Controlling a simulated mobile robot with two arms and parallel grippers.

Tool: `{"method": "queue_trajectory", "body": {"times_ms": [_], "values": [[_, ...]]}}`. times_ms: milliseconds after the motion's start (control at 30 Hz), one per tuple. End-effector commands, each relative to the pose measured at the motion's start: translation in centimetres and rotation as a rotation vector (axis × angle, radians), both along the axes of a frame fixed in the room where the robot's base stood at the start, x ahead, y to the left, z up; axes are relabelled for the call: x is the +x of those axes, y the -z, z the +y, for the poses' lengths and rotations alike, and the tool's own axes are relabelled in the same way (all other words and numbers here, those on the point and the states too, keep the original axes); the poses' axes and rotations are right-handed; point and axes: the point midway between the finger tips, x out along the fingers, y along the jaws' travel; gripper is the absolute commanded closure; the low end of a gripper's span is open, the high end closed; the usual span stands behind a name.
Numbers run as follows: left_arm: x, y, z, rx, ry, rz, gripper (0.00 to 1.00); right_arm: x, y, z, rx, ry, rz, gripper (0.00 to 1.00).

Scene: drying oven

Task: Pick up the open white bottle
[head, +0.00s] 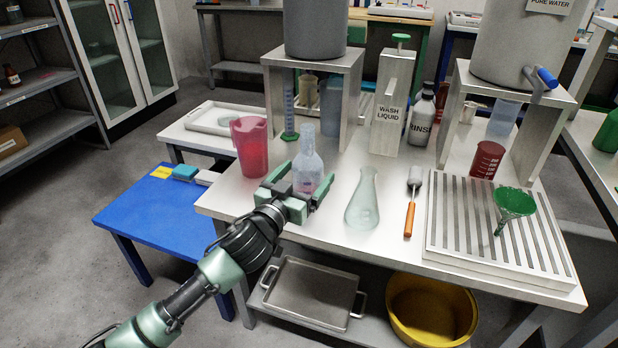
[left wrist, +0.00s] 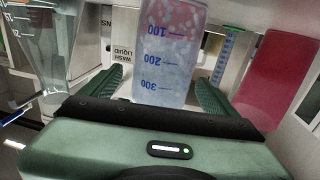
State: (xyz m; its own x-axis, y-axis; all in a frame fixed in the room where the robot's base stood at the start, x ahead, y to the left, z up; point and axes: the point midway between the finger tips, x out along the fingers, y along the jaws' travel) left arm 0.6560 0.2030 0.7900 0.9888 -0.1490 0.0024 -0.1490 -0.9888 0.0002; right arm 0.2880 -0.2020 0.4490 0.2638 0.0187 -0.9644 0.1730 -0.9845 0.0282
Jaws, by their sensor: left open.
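The open white bottle (head: 307,165) is translucent, with a narrow neck and no cap visible. It stands upright near the front left of the metal table (head: 338,225). My left gripper (head: 309,180) is open, low at the bottle, with one finger on each side of it. The left wrist view shows the bottle (left wrist: 168,60), with blue marks 100, 200 and 300, between the spread fingers of the left gripper (left wrist: 160,92). A gap shows on each side there. My right gripper is not in view.
A pink beaker (head: 250,146) stands just left of the bottle, and a clear flask (head: 362,200) to its right. An orange-handled brush (head: 411,205) and a slatted rack (head: 465,215) with a green funnel (head: 513,203) lie farther right. A metal stand (head: 345,105) rises behind.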

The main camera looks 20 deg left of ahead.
Motion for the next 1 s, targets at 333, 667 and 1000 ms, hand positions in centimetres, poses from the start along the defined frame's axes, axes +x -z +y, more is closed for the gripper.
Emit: {"method": "queue_trajectory", "body": {"times_ms": [333,667,1000], "values": [[4.5,-0.1,-0.5,0.001,-0.001,0.0,0.1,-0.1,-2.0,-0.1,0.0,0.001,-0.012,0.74],[4.8,-0.1,-0.6,0.001,0.0,0.001,0.21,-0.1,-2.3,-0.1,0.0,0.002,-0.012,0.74],[4.8,-0.2,-0.6,0.0,0.0,-0.001,0.84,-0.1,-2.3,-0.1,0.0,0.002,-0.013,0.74]]}}
